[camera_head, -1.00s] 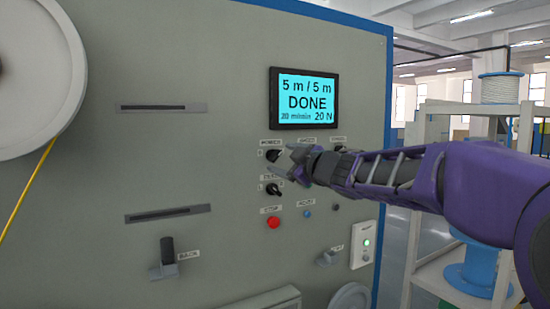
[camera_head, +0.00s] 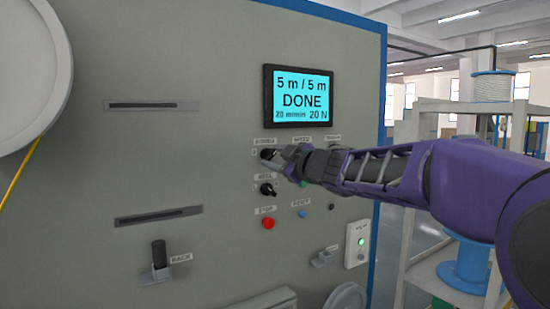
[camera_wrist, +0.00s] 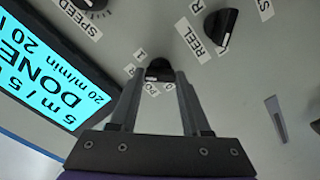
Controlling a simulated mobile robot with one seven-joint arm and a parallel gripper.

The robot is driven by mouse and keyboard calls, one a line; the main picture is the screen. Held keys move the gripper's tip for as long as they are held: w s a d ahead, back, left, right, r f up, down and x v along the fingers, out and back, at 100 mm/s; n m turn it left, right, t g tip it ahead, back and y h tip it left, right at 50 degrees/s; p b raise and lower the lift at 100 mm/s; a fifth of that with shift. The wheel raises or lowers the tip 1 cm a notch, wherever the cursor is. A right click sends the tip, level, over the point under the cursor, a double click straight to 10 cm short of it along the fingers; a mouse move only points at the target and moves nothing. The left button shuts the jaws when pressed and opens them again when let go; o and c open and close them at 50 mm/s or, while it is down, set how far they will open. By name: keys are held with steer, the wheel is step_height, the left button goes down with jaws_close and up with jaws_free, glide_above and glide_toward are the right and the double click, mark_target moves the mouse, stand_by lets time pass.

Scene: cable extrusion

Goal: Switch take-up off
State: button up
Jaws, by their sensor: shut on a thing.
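A black rotary knob, the power knob (camera_head: 267,154), sits on the grey panel below the screen. In the wrist view the power knob (camera_wrist: 158,69) lies between my fingertips, with 0 and 1 marks beside it and its label partly hidden. My gripper (camera_head: 283,157) is shut on this knob, and both fingers show in the wrist view (camera_wrist: 160,82). The black reel knob (camera_head: 267,189) is just below, apart from my gripper. In the wrist view the reel knob (camera_wrist: 218,30) shows its pointer and label. No label reading "take-up" can be made out.
The screen (camera_head: 298,95) above reads "5 m / 5 m DONE". A red stop button (camera_head: 268,223) and a blue reset button (camera_head: 302,214) are lower down. A lever marked BACK (camera_head: 159,257) juts out at lower left. A shelf with spools (camera_head: 493,87) stands at right.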

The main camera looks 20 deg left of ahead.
jaws_close()
steer(key=n, duration=0.4)
steer(key=n+b, duration=0.1)
steer(key=n, duration=0.3)
steer(key=shift+n, duration=0.3)
steer(key=n+b, duration=0.2)
steer(key=n, duration=0.3)
steer(key=shift+n+b, duration=0.6)
steer(key=shift+n, duration=1.5)
